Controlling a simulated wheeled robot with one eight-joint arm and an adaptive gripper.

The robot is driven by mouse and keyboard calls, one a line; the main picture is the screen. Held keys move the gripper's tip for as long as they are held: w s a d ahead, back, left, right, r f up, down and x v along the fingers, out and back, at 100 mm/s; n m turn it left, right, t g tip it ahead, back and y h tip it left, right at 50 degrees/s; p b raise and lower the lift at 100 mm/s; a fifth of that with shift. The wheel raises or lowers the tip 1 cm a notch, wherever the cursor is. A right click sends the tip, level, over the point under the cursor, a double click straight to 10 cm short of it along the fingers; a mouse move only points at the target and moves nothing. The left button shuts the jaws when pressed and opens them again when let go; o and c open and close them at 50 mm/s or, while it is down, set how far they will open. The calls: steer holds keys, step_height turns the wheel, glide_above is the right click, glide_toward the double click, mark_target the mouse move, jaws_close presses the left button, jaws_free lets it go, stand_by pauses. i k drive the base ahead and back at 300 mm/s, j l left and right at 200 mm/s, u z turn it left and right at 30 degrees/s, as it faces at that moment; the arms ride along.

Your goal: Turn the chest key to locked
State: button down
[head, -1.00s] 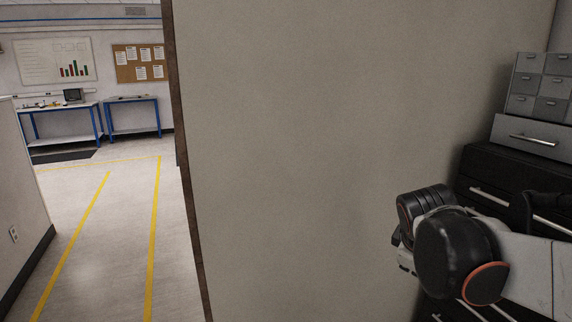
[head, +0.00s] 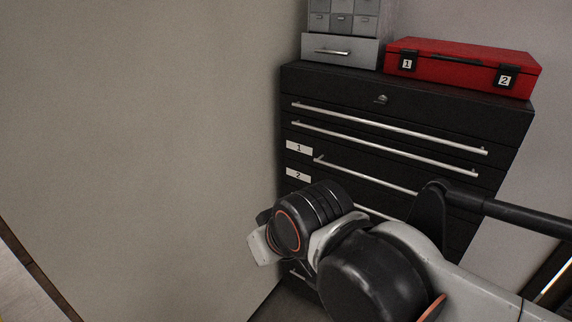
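A black tool chest (head: 460,105) with several drawers stands against the wall, right of centre in the head view. A small silver key lock (head: 381,99) is near the top of its front, above the top drawer handle. The key's turn position is too small to tell. My arm reaches across the lower right, in front of the lower drawers. My gripper is not clearly visible; only the wrist end of my arm shows, below and left of the lock and apart from it.
A red case (head: 460,68) with labels 1 and 2 and a grey drawer cabinet (head: 340,50) sit on top of the chest. A beige partition wall (head: 140,130) stands close on the left. Long silver handles (head: 390,128) stick out from the drawers.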

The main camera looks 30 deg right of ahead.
mark_target(381, 100)
steer(key=z, duration=1.2)
steer(key=k+j+z, duration=0.15)
steer(key=z, duration=0.15)
steer(key=k+j+z, duration=0.25)
steer(key=k+j, duration=0.15)
steer(key=k, duration=0.15)
